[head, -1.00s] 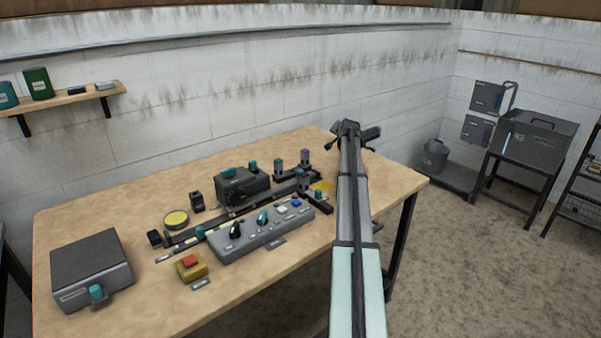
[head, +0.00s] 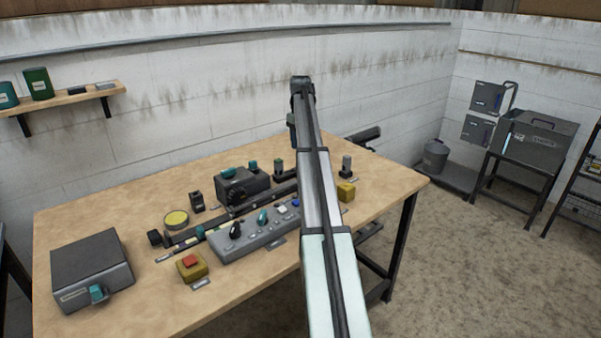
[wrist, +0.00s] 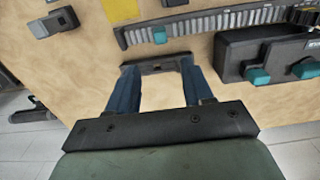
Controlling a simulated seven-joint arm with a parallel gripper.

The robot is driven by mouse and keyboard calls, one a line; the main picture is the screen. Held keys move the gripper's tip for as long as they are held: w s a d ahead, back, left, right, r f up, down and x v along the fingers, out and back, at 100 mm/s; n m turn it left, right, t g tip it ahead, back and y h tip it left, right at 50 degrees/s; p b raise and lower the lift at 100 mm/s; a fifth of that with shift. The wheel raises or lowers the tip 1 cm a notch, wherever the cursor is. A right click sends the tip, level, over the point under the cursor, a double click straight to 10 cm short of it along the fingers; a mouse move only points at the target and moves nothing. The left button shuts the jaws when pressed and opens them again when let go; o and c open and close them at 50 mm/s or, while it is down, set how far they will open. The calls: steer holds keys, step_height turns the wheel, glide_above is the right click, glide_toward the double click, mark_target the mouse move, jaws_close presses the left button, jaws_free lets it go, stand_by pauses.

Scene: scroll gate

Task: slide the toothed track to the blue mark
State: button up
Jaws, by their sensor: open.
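The toothed track (wrist: 215,23), a dark strip with a row of pale teeth, runs along the top of the wrist view. A small teal piece (wrist: 160,35) sits at its near edge, and a dark gear (wrist: 304,15) is at its right. In the head view the track (head: 218,220) lies behind the grey console, its right part hidden by my arm. My gripper (wrist: 158,72) is open, its blue fingers spread above the table, apart from the track. A dark bar shows by the fingertips; I cannot tell whether it is part of the gripper. I cannot make out the blue mark.
A dark box with teal knobs (wrist: 268,55) stands right of my gripper in the wrist view. The head view shows the grey console (head: 252,236), a red-topped yellow button box (head: 191,266), a yellow block (head: 346,191) and a dark grey box (head: 90,270).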

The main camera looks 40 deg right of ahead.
step_height(320, 180, down, 14)
steer(key=shift+r, duration=0.2)
stand_by(0.4)
steer(key=shift+c, duration=0.3)
jaws_close()
steer(key=shift+a, duration=0.15)
